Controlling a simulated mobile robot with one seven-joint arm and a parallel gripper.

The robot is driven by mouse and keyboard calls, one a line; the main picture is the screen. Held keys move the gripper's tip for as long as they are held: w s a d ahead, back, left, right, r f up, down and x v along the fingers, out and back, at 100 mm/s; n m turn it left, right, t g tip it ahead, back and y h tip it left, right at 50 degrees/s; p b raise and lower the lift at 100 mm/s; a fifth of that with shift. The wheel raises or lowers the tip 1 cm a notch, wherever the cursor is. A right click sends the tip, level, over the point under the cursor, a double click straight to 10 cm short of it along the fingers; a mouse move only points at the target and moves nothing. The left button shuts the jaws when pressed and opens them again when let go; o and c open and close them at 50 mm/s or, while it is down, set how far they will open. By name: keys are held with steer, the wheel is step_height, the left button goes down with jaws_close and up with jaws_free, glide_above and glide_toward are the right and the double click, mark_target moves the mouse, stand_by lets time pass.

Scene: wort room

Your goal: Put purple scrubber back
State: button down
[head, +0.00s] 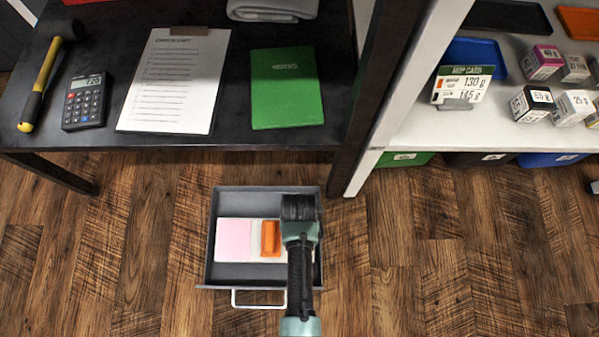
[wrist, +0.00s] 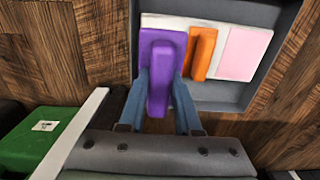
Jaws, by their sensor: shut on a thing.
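In the wrist view a purple scrubber (wrist: 158,75) is between the two fingers of my gripper (wrist: 161,95), which is shut on it. The scrubber is over the end of a pale board beside an orange scrubber (wrist: 203,52). I cannot tell whether it touches the board. In the head view my gripper (head: 299,215) is over the right part of the grey drawer (head: 213,240) and hides the purple scrubber. The orange scrubber (head: 270,239) lies left of my gripper, and a pink pad (head: 235,240) lies left of that.
The drawer is pulled out, its white handle (head: 258,304) toward me. A dark desk (head: 100,135) holds a clipboard (head: 175,80), calculator (head: 85,103) and green notebook (head: 287,90). A white shelf (head: 475,130) with small boxes stands right. The wooden floor around the drawer is clear.

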step_height(320, 180, down, 10)
steer(key=b, duration=0.7)
steer(key=shift+f, duration=0.25)
steer(key=shift+f, duration=0.2)
steer(key=c, duration=0.6)
jaws_free()
step_height(320, 180, up, 12)
steer(key=p, duration=0.8)
steer(key=shift+r, duration=0.25)
